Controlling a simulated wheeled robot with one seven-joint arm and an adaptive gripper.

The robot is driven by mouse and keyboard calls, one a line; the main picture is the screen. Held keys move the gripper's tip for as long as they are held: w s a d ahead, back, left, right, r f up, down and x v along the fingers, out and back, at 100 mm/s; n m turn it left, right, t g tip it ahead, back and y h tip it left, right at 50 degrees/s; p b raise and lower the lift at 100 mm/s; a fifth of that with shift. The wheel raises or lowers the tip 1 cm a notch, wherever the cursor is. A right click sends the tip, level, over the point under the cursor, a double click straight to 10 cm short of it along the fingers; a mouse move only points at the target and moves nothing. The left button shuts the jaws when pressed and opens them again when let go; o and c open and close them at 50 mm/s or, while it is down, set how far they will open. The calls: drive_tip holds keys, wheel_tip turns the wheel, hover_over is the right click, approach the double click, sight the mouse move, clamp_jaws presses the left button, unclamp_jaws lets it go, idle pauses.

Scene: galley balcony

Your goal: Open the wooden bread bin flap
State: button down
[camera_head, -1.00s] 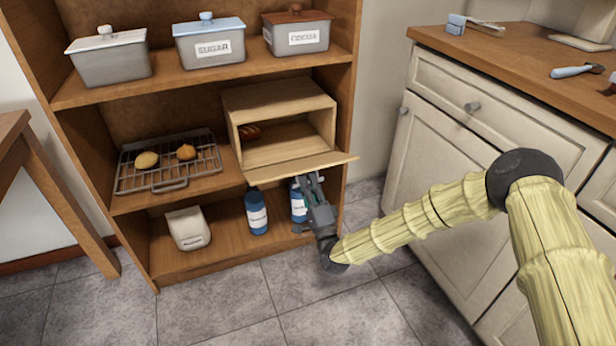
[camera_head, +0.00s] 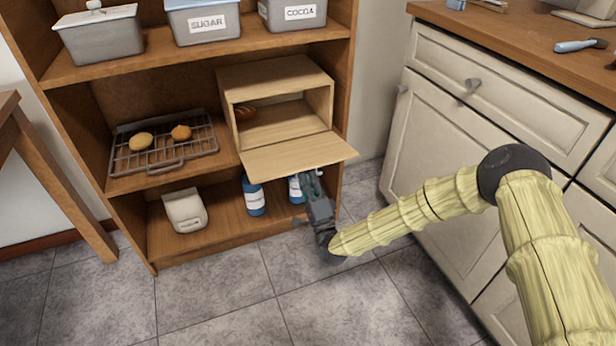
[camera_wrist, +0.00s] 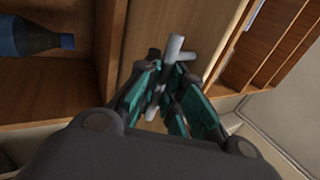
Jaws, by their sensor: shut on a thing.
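The wooden bread bin (camera_head: 283,78) stands on the middle shelf, its front uncovered. Its flap (camera_head: 298,157) is swung down and out, sloping slightly towards me, with its inner face showing. In the wrist view, the teal-padded fingers (camera_wrist: 170,84) are closed around a pale grey bar handle (camera_wrist: 174,46) on a wooden panel.
A wire rack (camera_head: 164,158) with two rolls sits left of the bin. A cream cabinet (camera_head: 470,150) stands at the right. Floor in front is clear.

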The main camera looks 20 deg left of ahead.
drive_tip(key=c, duration=1.5)
unclamp_jaws()
drive_tip(key=shift+s+a+f, duration=0.1)
drive_tip(key=shift+s+a, duration=0.25)
drive_tip(key=shift+a, duration=0.15)
drive_tip(key=shift+d, duration=0.1)
drive_tip(key=v, duration=0.7)
drive_tip(key=w+v, duration=0.1)
drive_tip(key=v, duration=0.3)
drive_tip(key=shift+s+d+f, duration=0.25)
drive_tip(key=shift+s+d, duration=0.1)
drive_tip(key=shift+d, duration=0.3)
